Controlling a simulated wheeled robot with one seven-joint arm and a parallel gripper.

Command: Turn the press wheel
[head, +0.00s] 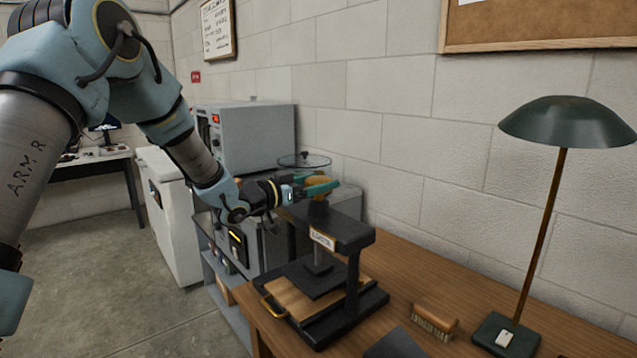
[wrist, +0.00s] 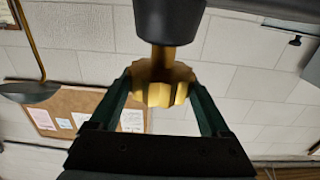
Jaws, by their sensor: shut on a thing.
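The press (head: 350,255) is black and stands on the wooden table, with a labelled crossbar, a central screw and a flat plate above a wooden board. Its wheel, a lobed yellow-brown knob (wrist: 166,84), sits on top of the screw. It also shows partly in the head view (head: 322,186), between the green fingers. My gripper (head: 318,187) reaches in from the left and is shut on the wheel. In the wrist view one finger of my gripper (wrist: 163,88) lies on each side of the wheel. The fingers hide parts of its rim.
A wooden brush (head: 434,321) and a green desk lamp (head: 505,337) stand right of the press. A dark flat item (head: 396,344) lies at the table's front. A grey oven-like box (head: 245,137) is behind my forearm. A block wall runs close behind the table.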

